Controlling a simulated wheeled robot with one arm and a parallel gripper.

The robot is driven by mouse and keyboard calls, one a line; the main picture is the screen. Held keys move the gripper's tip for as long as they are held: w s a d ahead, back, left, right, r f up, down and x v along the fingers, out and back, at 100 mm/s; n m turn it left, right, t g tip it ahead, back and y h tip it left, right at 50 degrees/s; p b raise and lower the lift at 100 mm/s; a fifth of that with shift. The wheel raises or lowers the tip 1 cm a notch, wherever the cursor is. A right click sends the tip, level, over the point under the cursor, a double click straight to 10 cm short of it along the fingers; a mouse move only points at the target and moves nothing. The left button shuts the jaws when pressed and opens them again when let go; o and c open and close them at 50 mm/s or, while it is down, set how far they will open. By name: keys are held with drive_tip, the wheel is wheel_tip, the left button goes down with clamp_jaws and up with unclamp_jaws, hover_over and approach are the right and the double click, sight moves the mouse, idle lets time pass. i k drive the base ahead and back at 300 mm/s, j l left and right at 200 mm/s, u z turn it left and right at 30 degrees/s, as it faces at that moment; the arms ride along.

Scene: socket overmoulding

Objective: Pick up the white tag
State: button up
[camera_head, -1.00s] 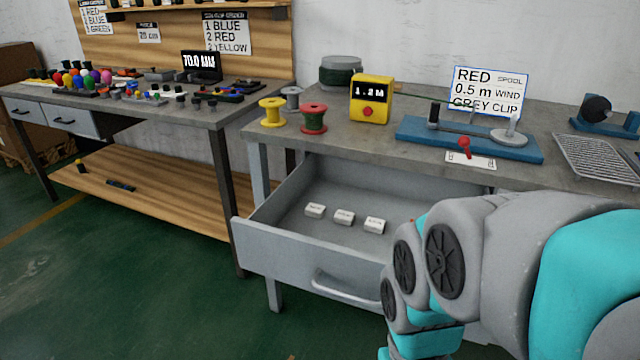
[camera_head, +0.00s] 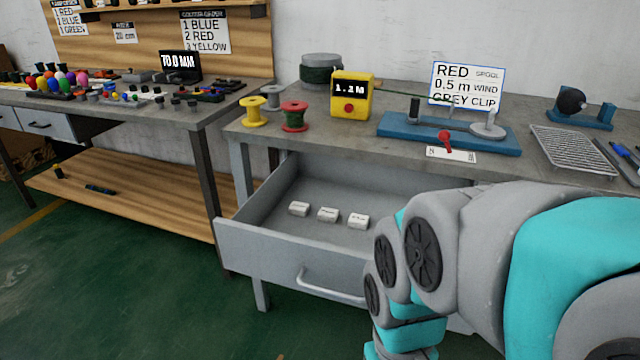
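Three small white blocks, which may be tags, lie in a row in the open grey drawer: a left one (camera_head: 299,208), a middle one (camera_head: 328,214) and a right one (camera_head: 359,220). Each has small dark print that I cannot read. A flat white label (camera_head: 451,155) with dark marks also lies on the bench at the front of the blue fixture. I cannot tell which of these is the white tag. My grey and teal arm fills the lower right. My gripper is not visible.
The open drawer (camera_head: 262,250) juts out below the grey bench (camera_head: 345,142). On the bench are a yellow meter (camera_head: 352,96), yellow (camera_head: 254,112) and red (camera_head: 294,117) spools, a blue winding fixture (camera_head: 395,128) and a wire rack (camera_head: 572,150). Green floor (camera_head: 130,290) is clear at lower left.

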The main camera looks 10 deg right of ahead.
sight(297, 208)
drive_tip(key=j+z, duration=0.3)
drive_tip(key=z, duration=0.2)
drive_tip(key=j+z, duration=0.3)
drive_tip(key=z, duration=0.15)
drive_tip(key=k+j+z, duration=0.1)
drive_tip(key=j+z, duration=0.15)
drive_tip(key=z, duration=0.25)
